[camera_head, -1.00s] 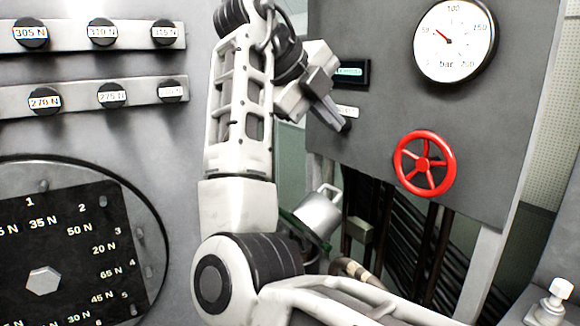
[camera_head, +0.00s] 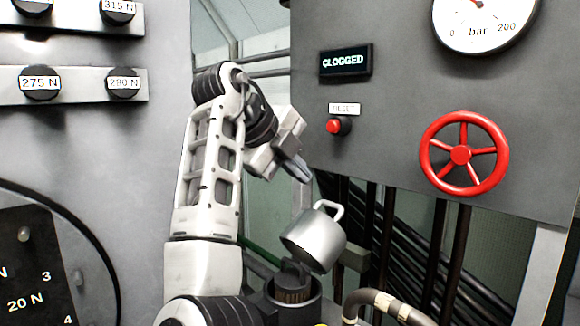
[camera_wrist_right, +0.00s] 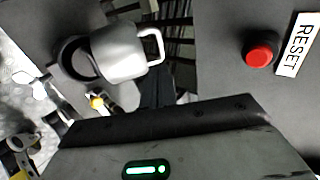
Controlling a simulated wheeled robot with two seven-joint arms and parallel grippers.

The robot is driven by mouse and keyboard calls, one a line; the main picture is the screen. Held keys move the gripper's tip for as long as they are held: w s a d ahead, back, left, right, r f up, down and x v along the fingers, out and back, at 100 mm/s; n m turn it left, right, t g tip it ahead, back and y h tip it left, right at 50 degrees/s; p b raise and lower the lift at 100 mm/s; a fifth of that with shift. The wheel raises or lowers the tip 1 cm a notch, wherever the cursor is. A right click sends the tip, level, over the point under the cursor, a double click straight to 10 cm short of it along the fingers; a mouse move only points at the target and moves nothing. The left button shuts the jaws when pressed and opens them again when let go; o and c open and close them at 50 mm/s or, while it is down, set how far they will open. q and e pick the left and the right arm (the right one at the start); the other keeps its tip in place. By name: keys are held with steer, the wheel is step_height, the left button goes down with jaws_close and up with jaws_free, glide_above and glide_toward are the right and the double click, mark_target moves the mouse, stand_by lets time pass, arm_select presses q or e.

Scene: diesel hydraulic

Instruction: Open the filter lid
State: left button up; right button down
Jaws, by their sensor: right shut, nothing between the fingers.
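The silver filter lid (camera_head: 313,240) has a loop handle on its upper side. It stands tilted up off the dark round filter housing (camera_head: 292,296), with a dark ribbed filter showing beneath it. The lid (camera_wrist_right: 121,53) also shows in the right wrist view, with its handle pointing right. My right gripper (camera_head: 300,172) is shut and empty, just above and left of the lid's handle, apart from it. My left gripper is not in view.
A grey panel carries a display reading CLOGGED (camera_head: 345,61), a red reset button (camera_head: 334,126), a red handwheel (camera_head: 463,154) and a pressure gauge (camera_head: 487,22). Dark pipes (camera_head: 385,240) run below the panel. A hose (camera_head: 385,303) lies right of the housing.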

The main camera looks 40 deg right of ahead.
mark_target(331, 204)
steer(key=x, duration=0.9)
steer(key=shift+w, duration=0.1)
